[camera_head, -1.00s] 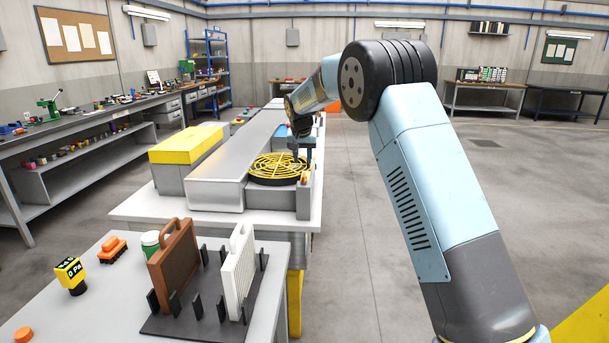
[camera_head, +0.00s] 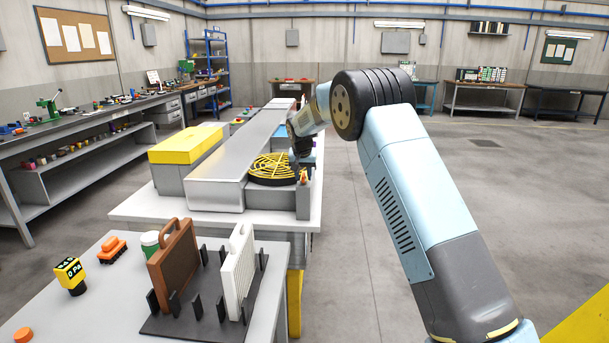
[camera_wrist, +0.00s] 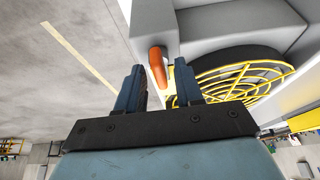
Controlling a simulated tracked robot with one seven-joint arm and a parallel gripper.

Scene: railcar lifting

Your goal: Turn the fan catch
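The yellow fan grille (camera_head: 272,166) lies over a dark round opening on the grey railcar body (camera_head: 226,160). The grille also shows at the right of the wrist view (camera_wrist: 240,82). The fan catch, a small orange handle (camera_wrist: 157,66), stands at the edge beside the grille; in the head view it is a small orange spot (camera_head: 304,175). My gripper (camera_wrist: 160,82) has its two dark fingers apart, with the orange catch showing between and just beyond the tips. I cannot tell whether a finger touches it. In the head view, my gripper (camera_head: 300,166) is at the grille's right edge, partly hidden.
A grey block with a yellow top (camera_head: 188,144) stands left of the railcar body. In front, a table (camera_head: 95,310) holds a black rack with a brown panel (camera_head: 175,265) and a white panel (camera_head: 238,270). The floor to the right is clear.

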